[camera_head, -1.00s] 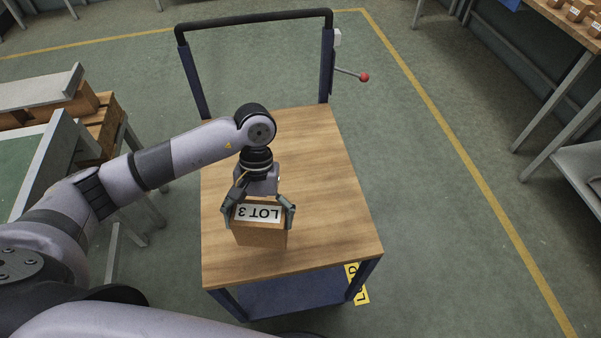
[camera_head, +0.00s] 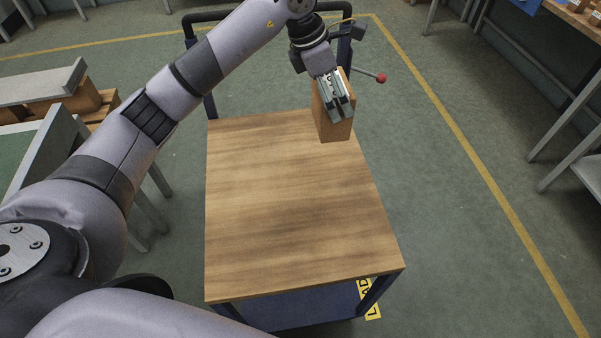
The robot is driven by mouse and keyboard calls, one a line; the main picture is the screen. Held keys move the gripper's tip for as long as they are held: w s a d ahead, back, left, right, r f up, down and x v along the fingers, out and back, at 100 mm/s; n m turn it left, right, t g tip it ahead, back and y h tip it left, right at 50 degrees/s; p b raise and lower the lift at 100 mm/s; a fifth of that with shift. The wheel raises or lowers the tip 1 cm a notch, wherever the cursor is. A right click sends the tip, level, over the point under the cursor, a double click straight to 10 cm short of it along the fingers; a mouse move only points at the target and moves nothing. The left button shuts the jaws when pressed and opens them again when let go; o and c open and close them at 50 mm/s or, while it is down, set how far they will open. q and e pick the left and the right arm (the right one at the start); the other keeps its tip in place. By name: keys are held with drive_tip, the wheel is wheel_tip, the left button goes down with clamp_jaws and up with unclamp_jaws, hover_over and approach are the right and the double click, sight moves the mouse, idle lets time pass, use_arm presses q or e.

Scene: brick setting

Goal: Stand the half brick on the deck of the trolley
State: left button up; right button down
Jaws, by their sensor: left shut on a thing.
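The trolley's wooden deck (camera_head: 285,215) fills the middle of the head view, and its near and middle parts are bare. The half brick (camera_head: 335,129) is tan and upright, near the deck's far right corner. My left gripper (camera_head: 339,97) is shut on its upper part, coming from above and behind. The gripper covers part of the brick's near face, and no label shows. I cannot tell whether the brick's lower end touches the deck or hangs above it. My right gripper is not in view.
The trolley's dark handle (camera_head: 207,15) rises behind the deck, partly hidden by my left arm. A red-knobbed lever (camera_head: 381,78) sticks out right of the brick. A bench with bricks (camera_head: 63,105) stands at left; open floor lies at right.

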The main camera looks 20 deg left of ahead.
use_arm(q)
wheel_tip(320, 180, down, 19)
drive_tip(key=shift+f+p, duration=0.15)
drive_tip(key=shift+p, duration=0.75)
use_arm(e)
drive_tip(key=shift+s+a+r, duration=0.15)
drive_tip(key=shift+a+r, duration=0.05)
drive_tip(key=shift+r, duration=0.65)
use_arm(q)
drive_tip(key=o, duration=1.3)
drive_tip(key=shift+f, duration=0.2)
drive_tip(key=shift+o, duration=0.5)
drive_tip(key=shift+r, duration=0.1)
